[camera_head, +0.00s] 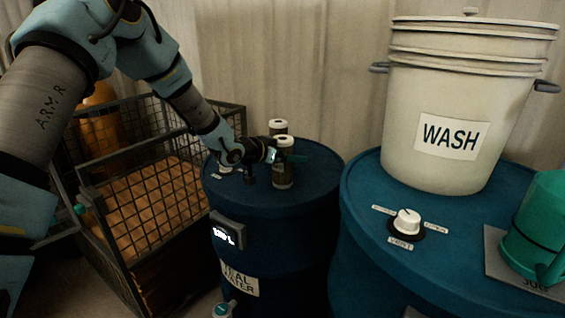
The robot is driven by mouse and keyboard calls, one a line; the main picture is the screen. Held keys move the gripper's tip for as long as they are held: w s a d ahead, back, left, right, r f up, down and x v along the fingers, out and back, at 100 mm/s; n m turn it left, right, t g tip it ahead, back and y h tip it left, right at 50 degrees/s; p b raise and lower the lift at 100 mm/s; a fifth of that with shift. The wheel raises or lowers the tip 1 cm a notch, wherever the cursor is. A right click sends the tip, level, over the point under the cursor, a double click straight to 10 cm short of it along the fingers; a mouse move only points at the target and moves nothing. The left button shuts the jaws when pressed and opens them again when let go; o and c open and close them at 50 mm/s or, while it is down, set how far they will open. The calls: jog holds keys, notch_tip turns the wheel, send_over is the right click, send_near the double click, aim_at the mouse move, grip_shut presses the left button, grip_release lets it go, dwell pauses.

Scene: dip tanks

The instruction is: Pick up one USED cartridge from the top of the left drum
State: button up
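The left drum (320,172) is blue and stands in the middle of the head view. Two grey cartridges with white tops stand upright on its lid. The front cartridge (284,179) is seen nearly whole. The rear cartridge (278,127) is mostly hidden behind the front one and my gripper. No USED marking can be read on either. My gripper (282,154) reaches in from the left at the upper part of the front cartridge.
A wire-mesh crate (130,149) stands left of the drum, under my arm. A second blue drum (365,215) at right carries a white WASH bucket (400,110), a white knob (406,222) and a green jug (540,225). A curtain hangs behind.

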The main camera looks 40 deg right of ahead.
jog(key=c, duration=1.4)
grip_shut()
jog(key=shift+r, duration=0.15)
